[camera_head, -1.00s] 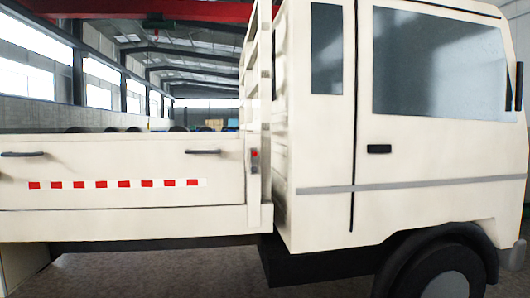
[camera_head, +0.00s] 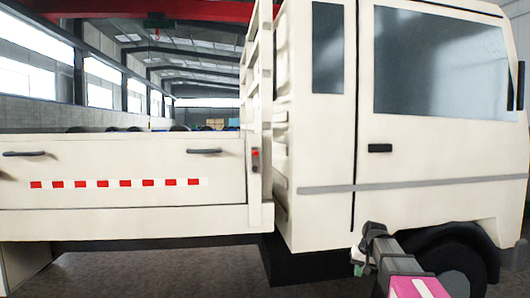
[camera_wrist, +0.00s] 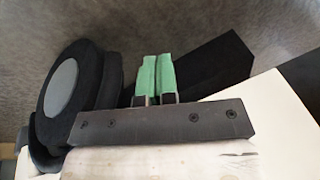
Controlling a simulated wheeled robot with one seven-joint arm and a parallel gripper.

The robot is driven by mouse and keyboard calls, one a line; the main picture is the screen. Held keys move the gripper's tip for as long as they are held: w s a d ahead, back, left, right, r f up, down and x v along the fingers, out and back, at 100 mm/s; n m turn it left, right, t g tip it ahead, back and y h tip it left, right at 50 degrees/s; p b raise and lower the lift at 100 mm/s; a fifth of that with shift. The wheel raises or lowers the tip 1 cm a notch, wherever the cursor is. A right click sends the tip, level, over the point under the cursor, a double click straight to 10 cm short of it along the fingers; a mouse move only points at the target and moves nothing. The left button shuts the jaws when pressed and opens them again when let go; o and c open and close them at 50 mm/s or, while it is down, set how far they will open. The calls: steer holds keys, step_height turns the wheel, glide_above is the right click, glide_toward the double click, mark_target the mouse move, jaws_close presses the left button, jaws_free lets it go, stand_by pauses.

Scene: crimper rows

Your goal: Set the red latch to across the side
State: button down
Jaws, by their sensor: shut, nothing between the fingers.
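The red latch (camera_head: 255,154) is a small red piece on a grey plate. It sits on the cream post at the right end of the truck's side panel (camera_head: 100,200). It is too small to tell which way it lies. My gripper (camera_head: 359,268) is low at the right in the head view, in front of the cab near the front wheel, well right of and below the latch. In the wrist view the two green fingertips (camera_wrist: 154,75) are together and empty. The latch does not show in the wrist view.
The white cab (camera_head: 400,160) stands right of the latch, with a black front wheel (camera_head: 455,262) under it. The wheel (camera_wrist: 65,88) also shows in the wrist view. Grey handles (camera_head: 204,151) stick out from the side panel. The space in front of the panel is clear.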

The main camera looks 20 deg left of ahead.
steer(key=w+a+r+n+y, duration=0.1)
steer(key=w+a+r, duration=0.1)
steer(key=a+r, duration=0.45)
steer(key=w+a+r+n+y, duration=0.1)
steer(key=a+r, duration=0.3)
steer(key=r, duration=0.6)
steer(key=w+a+r+y, duration=0.1)
steer(key=w+a+r, duration=0.1)
steer(key=a+r, duration=0.5)
steer(key=s+a+r+n, duration=0.1)
steer(key=s+a+r, duration=0.1)
steer(key=r, duration=0.7)
steer(key=s+a+r+n+y, duration=0.1)
steer(key=a+r, duration=0.3)
steer(key=r, duration=0.5)
steer(key=s+a+r+n, duration=0.1)
steer(key=s+a+r, duration=0.2)
steer(key=r, duration=0.6)
steer(key=shift+s+r+y, duration=0.35)
steer(key=shift+s+y, duration=0.05)
steer(key=shift+s, duration=0.15)
steer(key=shift+a+f, duration=0.1)
glide_toward(255, 161)
steer(key=shift+s+a+f, duration=0.2)
steer(key=shift+a+f, duration=0.1)
steer(key=shift+f, duration=0.5)
steer(key=shift+s+a+f, duration=0.15)
steer(key=shift+a+f, duration=0.15)
steer(key=shift+f, duration=0.5)
